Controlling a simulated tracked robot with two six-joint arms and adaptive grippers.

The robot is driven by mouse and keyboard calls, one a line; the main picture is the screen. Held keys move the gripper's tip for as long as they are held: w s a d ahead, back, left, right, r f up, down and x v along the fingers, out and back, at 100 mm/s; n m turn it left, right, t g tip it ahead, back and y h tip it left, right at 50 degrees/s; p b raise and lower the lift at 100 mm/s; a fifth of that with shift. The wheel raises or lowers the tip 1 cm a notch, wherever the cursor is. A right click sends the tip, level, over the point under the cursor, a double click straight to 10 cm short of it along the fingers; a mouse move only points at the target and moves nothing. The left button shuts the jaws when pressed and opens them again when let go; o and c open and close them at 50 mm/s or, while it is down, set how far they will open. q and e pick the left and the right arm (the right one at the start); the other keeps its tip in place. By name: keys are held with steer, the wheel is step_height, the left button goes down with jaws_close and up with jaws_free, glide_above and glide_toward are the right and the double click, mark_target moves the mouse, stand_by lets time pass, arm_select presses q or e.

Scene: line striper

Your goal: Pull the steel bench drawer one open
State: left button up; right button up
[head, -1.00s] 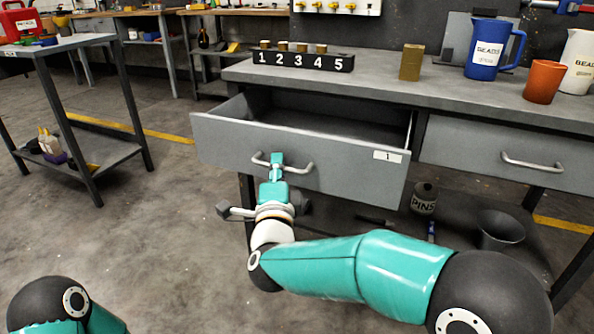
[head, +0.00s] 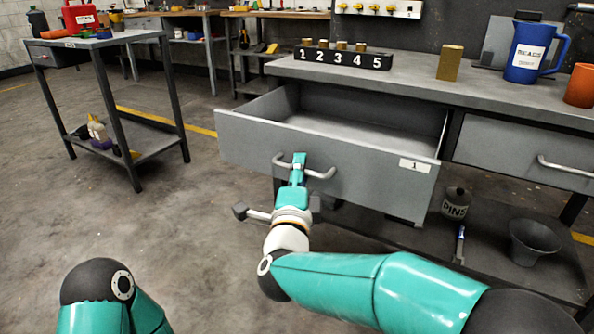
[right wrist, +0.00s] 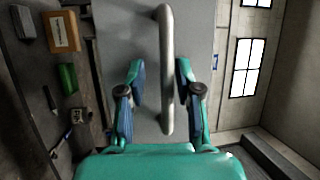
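The steel bench drawer one (head: 330,172), grey with a white label "1", stands well out of the bench, its inside visible and empty-looking. Its bar handle (head: 321,174) is on the front face. My right gripper (head: 298,163) is at the handle's middle, its fingers straddling the bar. In the right wrist view the handle (right wrist: 167,40) runs between the two fingers of my right gripper (right wrist: 160,82). The right-hand finger is close against the bar; a small gap shows at the other. My left arm shows at the lower left, but its gripper is out of view.
The bench top (head: 420,82) carries a numbered block (head: 345,58), a brass block (head: 449,63), a blue jug (head: 533,52) and an orange cup (head: 580,86). A PINS can (head: 455,203) and a dark bowl (head: 533,241) sit on the lower shelf.

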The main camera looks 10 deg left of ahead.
steer(key=shift+a+r, duration=0.15)
steer(key=shift+s, duration=0.15)
steer(key=s+f, duration=0.2)
steer(key=s, duration=0.9)
steer(key=shift+s, duration=0.3)
steer(key=shift+f, duration=0.1)
